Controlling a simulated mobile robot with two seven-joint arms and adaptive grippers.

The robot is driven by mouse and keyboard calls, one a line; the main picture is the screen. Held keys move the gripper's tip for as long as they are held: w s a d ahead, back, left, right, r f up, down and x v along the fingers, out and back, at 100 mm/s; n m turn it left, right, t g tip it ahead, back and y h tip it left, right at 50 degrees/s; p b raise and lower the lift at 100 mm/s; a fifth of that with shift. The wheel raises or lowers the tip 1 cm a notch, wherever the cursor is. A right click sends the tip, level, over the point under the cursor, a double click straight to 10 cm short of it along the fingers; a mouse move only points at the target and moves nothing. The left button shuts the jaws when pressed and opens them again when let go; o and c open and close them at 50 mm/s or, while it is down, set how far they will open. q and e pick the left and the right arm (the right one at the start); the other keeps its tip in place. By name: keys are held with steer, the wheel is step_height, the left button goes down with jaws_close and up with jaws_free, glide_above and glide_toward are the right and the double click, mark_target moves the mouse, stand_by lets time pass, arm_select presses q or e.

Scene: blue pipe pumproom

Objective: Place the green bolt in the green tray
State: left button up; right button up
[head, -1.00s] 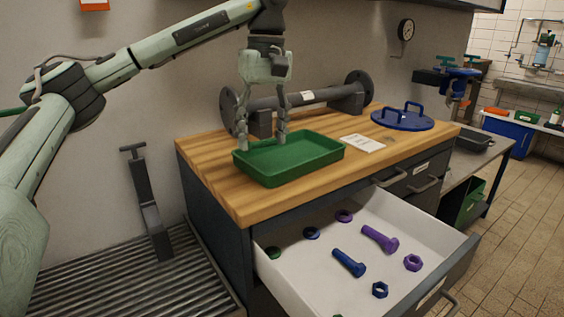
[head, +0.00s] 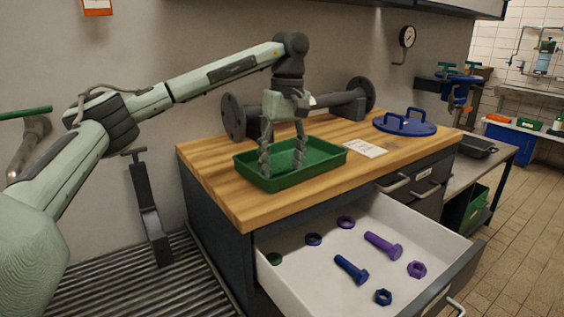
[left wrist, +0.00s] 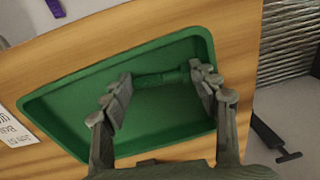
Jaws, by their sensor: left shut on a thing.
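The green tray (head: 320,166) sits on the wooden bench top near its front-left part. My left gripper (head: 282,164) points down into the tray, its fingertips inside the rim. In the left wrist view, the green bolt (left wrist: 162,77) spans between the two fingers, and the gripper is shut on it. The bolt is over the tray floor (left wrist: 150,115); I cannot tell whether it touches the floor. In the head view, the bolt blends with the tray's green. My right gripper is not in view.
The bench (head: 215,184) also holds a dark flanged pipe (head: 330,100), a white card (head: 364,148) and a blue lid with handles (head: 405,125). The open drawer (head: 330,290) below has blue and purple bolts and several nuts.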

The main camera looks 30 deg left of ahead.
mark_target(283, 170)
arm_select(q)
steer(key=o, duration=0.9)
steer(key=shift+f, duration=0.15)
steer(key=shift+o, duration=0.2)
steer(key=shift+w+r, duration=0.1)
steer(key=shift+r, duration=0.5)
step_height(283, 170, up, 4)
steer(key=shift+w+f+p, duration=0.1)
steer(key=shift+f+p, duration=0.05)
steer(key=shift+p, duration=0.15)
steer(key=shift+r+p, duration=0.3)
steer(key=shift+r, duration=0.65)
steer(key=r, duration=0.2)
steer(key=r+p, duration=0.1)
steer(key=r, duration=0.2)
steer(key=shift+w+d+r+p, duration=0.2)
steer(key=shift+r+p, duration=0.05)
steer(key=shift+p, duration=0.05)
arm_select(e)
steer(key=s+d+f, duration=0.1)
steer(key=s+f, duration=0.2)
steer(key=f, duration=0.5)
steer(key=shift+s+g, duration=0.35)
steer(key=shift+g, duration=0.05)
